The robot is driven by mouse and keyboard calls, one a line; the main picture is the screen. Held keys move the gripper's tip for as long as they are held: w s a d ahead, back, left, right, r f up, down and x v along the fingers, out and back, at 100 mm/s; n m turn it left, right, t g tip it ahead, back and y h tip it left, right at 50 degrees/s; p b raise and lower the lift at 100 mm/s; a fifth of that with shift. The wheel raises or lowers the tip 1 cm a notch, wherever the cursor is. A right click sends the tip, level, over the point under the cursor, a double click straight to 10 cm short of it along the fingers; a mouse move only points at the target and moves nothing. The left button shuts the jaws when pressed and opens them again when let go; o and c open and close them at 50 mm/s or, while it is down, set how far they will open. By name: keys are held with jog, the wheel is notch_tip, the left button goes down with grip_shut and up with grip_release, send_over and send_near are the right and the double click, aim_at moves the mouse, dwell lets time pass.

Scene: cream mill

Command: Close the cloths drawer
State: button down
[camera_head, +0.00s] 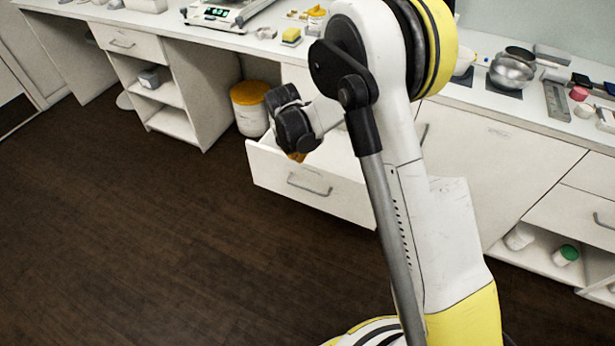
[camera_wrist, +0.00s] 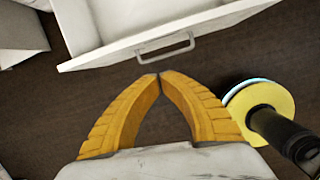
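A white drawer (camera_head: 268,172) stands pulled out of the counter in the head view, with a grey bar handle (camera_head: 309,186) on its front. My arm hides part of its right side. In the wrist view the drawer front (camera_wrist: 100,55) crosses the top of the picture, and its handle (camera_wrist: 165,46) shows just beyond my fingertips. The part of the drawer's inside in view looks empty. My gripper (camera_wrist: 158,76) is shut and empty, its yellow fingertips together. In the head view my gripper (camera_head: 297,157) is mostly hidden behind the dark wrist, near the drawer's upper edge.
A white bucket with a yellow lid (camera_head: 250,95) stands left of the drawer under the counter. Open shelves (camera_head: 172,120) are farther left. The countertop (camera_head: 560,122) holds a metal bowl (camera_head: 512,70) and several small items. The dark floor (camera_head: 150,250) before the drawer is clear.

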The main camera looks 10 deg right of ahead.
aim_at(305, 169)
jog(key=shift+n, duration=0.6)
jog(key=b+x, duration=0.2)
jog(key=x, duration=0.2)
jog(key=b+x, duration=0.2)
jog(key=x, duration=0.3)
jog(key=b+x, duration=0.1)
jog(key=x, duration=0.3)
jog(key=shift+w+d+f+b, duration=0.25)
jog(key=shift+w+d+b, duration=0.15)
jog(key=shift+w+d, duration=0.1)
jog(key=shift+w+d+r, duration=0.2)
jog(key=shift+w+d, duration=0.15)
jog(key=shift+w, duration=0.2)
jog(key=shift+w, duration=0.15)
